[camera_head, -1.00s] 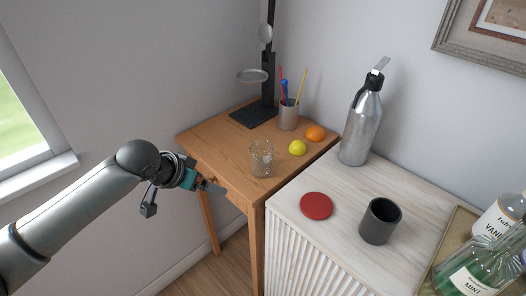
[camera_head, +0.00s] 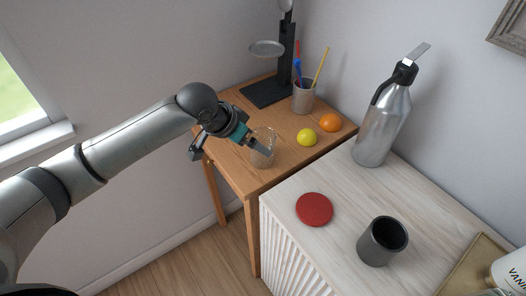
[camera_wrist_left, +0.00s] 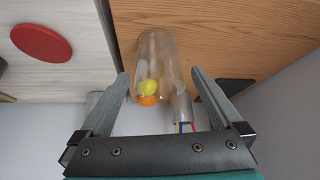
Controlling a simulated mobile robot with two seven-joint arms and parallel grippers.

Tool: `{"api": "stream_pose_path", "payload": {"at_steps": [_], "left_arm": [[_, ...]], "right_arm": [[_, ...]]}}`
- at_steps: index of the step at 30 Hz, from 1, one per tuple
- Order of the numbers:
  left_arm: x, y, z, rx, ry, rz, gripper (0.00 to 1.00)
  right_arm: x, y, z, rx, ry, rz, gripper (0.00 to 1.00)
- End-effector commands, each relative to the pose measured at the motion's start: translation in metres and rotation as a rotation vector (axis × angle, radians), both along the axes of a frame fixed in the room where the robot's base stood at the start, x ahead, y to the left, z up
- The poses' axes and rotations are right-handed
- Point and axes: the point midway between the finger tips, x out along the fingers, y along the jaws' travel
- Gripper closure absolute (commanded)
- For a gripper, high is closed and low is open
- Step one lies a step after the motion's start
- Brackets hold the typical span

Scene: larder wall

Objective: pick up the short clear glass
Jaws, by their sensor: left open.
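The short clear glass (camera_head: 262,161) stands upright near the front edge of the wooden table (camera_head: 229,160). My left gripper (camera_head: 262,148) reaches in from the left and overlaps the glass in the head view. In the left wrist view the open jaws (camera_wrist_left: 160,82) point toward the glass (camera_wrist_left: 157,52), which shows between and beyond the fingertips. Nothing is held. I cannot tell whether a finger touches the glass. My right gripper is not in view.
A black stand (camera_head: 285,60) is at the back. The white cabinet (camera_head: 320,245) holds a red disc (camera_head: 314,209), a dark cup (camera_head: 378,248) and a steel bottle (camera_head: 380,127).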

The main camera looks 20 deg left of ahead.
Motion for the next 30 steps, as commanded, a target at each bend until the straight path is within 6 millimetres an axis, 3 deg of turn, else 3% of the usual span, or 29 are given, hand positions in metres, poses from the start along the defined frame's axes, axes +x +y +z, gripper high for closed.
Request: {"api": "stream_pose_path", "payload": {"at_steps": [3, 10, 18, 29, 30], "left_arm": [[0.008, -0.004, -0.015, -0.001, -0.001, 0.001, 0.00], [0.014, -0.008, -0.026, -0.001, -0.002, 0.000, 0.00], [0.028, -0.018, -0.061, -0.001, -0.001, 0.001, 0.00], [0.033, -0.019, -0.067, 0.001, -0.003, -0.001, 0.00], [0.032, -0.019, -0.067, 0.001, -0.003, -0.001, 0.03]], "right_arm": [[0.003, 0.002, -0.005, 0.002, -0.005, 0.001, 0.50], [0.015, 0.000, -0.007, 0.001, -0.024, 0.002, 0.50], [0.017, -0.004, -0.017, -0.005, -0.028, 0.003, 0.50], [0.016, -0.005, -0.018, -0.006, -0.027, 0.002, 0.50], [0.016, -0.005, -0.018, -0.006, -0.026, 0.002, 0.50]]}}
